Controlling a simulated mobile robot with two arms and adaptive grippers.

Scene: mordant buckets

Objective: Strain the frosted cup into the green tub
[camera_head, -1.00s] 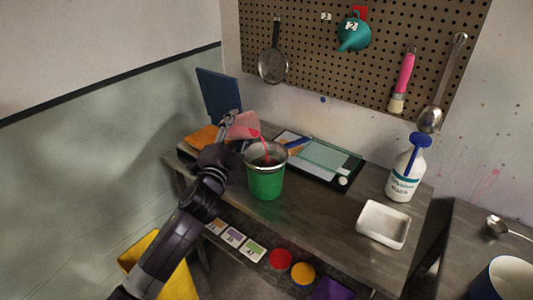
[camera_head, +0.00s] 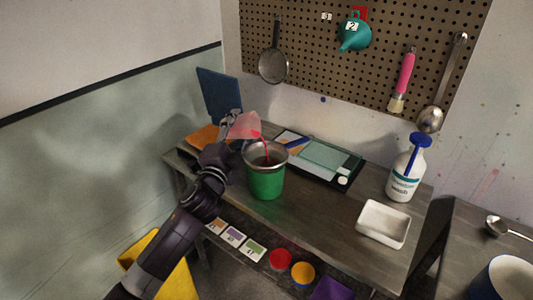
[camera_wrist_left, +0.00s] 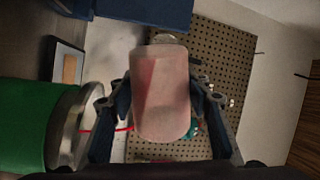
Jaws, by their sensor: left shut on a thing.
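The frosted cup (camera_head: 246,125) is translucent pink and tilted, its mouth toward the green tub (camera_head: 266,184). My left gripper (camera_head: 230,128) is shut on the cup, which also fills the middle of the left wrist view (camera_wrist_left: 160,95) between the fingers. A thin red stream (camera_head: 266,150) runs from the cup's lip down into a metal strainer (camera_head: 281,152) seated on the tub's top. The cup is above and to the left of the strainer, apart from it. The level inside the tub is hidden. My right gripper is out of view.
A dark tray with a pale green panel (camera_head: 325,157) lies behind the tub. A white dish (camera_head: 383,224) and a white wash bottle (camera_head: 406,172) stand to the right. A pegboard (camera_head: 310,40) holds a sieve, teal funnel, brush and ladle. A blue board (camera_head: 219,92) stands behind the cup.

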